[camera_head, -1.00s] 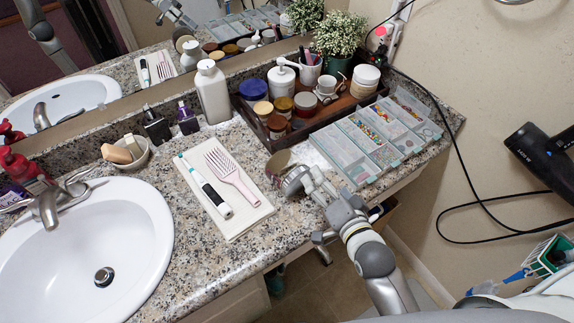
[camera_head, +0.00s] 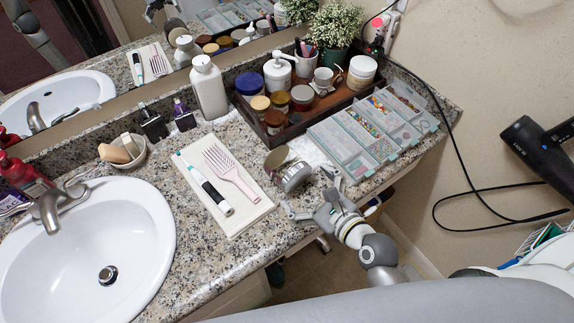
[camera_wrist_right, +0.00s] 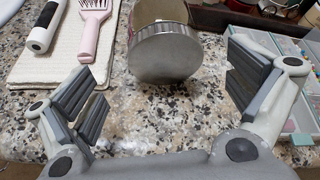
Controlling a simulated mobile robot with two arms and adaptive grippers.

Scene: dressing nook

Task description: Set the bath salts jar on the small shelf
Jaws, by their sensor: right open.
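A jar with a ribbed silver lid (camera_head: 293,177) lies on its side on the granite counter, lid toward my right gripper. It looks like the bath salts jar, but I cannot read a label. In the right wrist view the same jar (camera_wrist_right: 165,52) is ahead, between and beyond the fingers. My right gripper (camera_head: 312,190) is open and empty at the counter's front edge; its spread fingers also show in the wrist view (camera_wrist_right: 160,82). A wooden tray (camera_head: 335,103) behind holds several jars; I cannot tell if it is the small shelf. My left gripper is out of view.
A towel (camera_head: 246,218) with toothbrush and pink hairbrush lies left of the jar. Clear-lidded bead boxes (camera_head: 340,142) stand to its right. A white bottle (camera_head: 209,90) and the sink (camera_head: 85,250) are further left. A black cord (camera_head: 459,150) hangs at right.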

